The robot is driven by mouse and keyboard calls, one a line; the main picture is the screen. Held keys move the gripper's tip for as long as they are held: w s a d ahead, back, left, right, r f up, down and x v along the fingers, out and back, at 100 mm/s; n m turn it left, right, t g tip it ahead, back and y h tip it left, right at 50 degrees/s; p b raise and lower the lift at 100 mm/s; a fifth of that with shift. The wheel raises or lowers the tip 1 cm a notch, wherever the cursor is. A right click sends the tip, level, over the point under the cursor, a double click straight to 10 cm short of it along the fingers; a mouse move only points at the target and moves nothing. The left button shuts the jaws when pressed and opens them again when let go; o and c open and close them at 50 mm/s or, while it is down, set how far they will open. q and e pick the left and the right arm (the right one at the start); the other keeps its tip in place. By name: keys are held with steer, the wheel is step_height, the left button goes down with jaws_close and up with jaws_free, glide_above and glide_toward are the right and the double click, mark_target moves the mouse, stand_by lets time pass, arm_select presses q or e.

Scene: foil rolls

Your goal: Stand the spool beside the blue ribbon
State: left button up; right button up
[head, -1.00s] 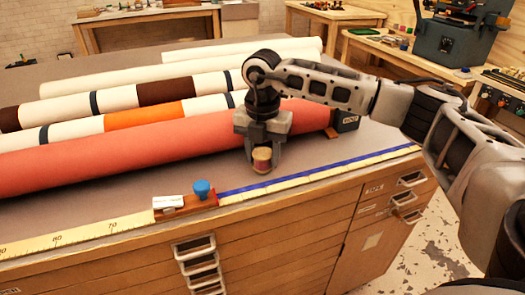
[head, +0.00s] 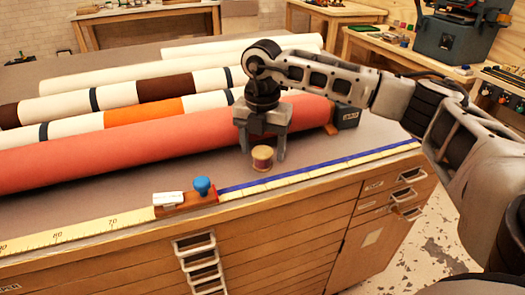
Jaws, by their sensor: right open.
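The spool (head: 262,158) stands upright on the grey table top, just behind the blue ribbon (head: 300,170) and apart from it. The ribbon runs along the front edge of the table, beside a yellow measuring strip. My right gripper (head: 263,152) is open, its fingers pointing down on either side of the spool and slightly behind it. I cannot tell whether a finger touches the spool. My left gripper is not in the head view.
A long red roll (head: 120,154) lies right behind the gripper, with several striped and white rolls farther back. A wooden block with a blue knob (head: 202,187) sits at the ribbon's left end. Drawers with handles (head: 196,245) are below the table edge.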

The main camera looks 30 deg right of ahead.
mark_target(262, 152)
step_height(262, 152, up, 11)
steer(key=shift+f+b, duration=0.15)
steer(key=shift+b, duration=0.3)
stand_by(0.3)
